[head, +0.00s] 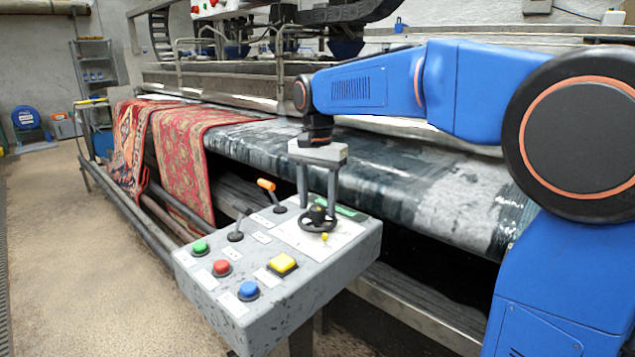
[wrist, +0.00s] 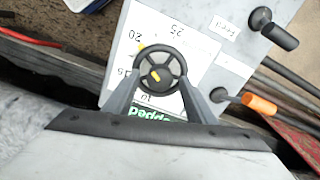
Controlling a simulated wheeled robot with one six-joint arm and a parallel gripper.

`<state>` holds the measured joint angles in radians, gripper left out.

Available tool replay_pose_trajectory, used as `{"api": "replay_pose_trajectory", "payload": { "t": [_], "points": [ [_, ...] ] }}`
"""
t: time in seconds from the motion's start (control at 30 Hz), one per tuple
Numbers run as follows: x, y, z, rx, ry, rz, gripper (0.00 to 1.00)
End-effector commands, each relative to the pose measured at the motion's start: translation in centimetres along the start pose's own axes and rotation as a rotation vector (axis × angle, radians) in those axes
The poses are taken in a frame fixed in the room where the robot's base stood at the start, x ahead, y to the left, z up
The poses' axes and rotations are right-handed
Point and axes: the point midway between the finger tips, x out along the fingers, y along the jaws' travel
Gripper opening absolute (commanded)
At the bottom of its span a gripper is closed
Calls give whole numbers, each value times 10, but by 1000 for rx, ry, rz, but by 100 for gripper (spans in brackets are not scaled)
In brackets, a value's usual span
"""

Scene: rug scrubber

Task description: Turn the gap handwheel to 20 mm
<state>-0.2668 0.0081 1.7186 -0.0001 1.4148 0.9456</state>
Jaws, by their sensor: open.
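The gap handwheel (head: 318,222) is a small dark spoked wheel on a white dial plate on the grey control box. In the wrist view the handwheel (wrist: 160,62) has a yellow mark on its hub. A second yellow mark shows at its rim beside the printed 20. Numbers 10, 15, 20 and 25 lie around it, partly covered. My gripper (head: 318,206) points down over the wheel. In the wrist view my gripper (wrist: 160,80) is open, one finger on each side of the wheel. I cannot tell whether the fingers touch the rim.
A black lever (head: 238,230) and an orange-tipped lever (head: 270,192) stand near my gripper. The rug machine with red rugs (head: 185,150) lies behind.

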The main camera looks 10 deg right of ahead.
Motion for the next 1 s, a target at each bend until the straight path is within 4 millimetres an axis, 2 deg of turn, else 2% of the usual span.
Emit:
{"api": "replay_pose_trajectory", "payload": {
  "t": [0.17,0.7,1.0],
  "points": [
    [-21,0,0,0,1,-2,51],
    [-128,-1,-1,0,2,-3,51],
    [-165,0,0,0,2,-2,51]
  ]
}}
